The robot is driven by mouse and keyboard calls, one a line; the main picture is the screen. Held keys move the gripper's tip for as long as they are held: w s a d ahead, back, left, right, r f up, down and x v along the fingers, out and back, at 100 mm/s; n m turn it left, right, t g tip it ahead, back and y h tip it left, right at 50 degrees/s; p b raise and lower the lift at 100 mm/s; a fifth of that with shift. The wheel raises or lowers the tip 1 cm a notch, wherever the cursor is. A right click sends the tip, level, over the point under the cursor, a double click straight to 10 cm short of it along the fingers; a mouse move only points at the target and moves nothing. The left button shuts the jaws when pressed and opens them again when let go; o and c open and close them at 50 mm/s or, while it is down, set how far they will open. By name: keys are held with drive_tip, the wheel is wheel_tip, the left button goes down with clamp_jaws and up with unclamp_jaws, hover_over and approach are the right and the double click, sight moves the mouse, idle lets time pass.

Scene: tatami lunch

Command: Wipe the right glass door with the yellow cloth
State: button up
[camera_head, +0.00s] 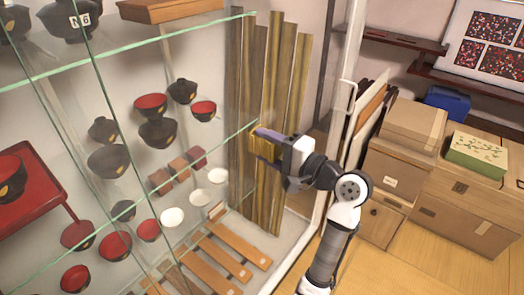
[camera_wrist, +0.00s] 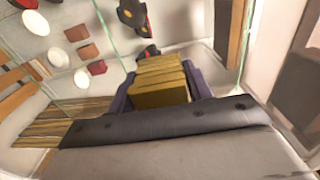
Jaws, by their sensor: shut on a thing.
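My gripper (camera_head: 262,143) is shut on the yellow cloth (camera_head: 266,151), at the right part of the glass cabinet. In the wrist view the cloth (camera_wrist: 160,82) is a folded, layered, mustard-yellow pad between the two purple fingers. The right glass door (camera_head: 215,120) is a clear pane, and bowls and wooden boards show through it. The cloth is in front of the tall boards at the cabinet's right end. I cannot tell whether the cloth touches the glass.
Black and red bowls (camera_head: 150,105), white cups (camera_head: 172,217) and wooden slats (camera_head: 240,244) stand in the cabinet. Cardboard boxes (camera_head: 412,125) and a green box (camera_head: 477,153) stand further right. Wooden floor shows at the lower right.

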drive_tip(key=shift+w+d, duration=1.05)
drive_tip(key=shift+w, duration=0.35)
drive_tip(key=shift+w+d, duration=1)
drive_tip(key=shift+w, duration=0.45)
drive_tip(key=shift+w+d, duration=1.05)
drive_tip(key=shift+w, duration=0.35)
drive_tip(key=shift+r, duration=0.8)
drive_tip(key=shift+a+r, duration=0.1)
drive_tip(key=shift+s+a, duration=1.35)
drive_tip(key=shift+s, duration=0.5)
drive_tip(key=shift+s+a, duration=1.3)
drive_tip(key=shift+s, duration=0.5)
drive_tip(key=shift+s+a, duration=1.35)
drive_tip(key=shift+s, duration=0.5)
drive_tip(key=v, duration=0.6)
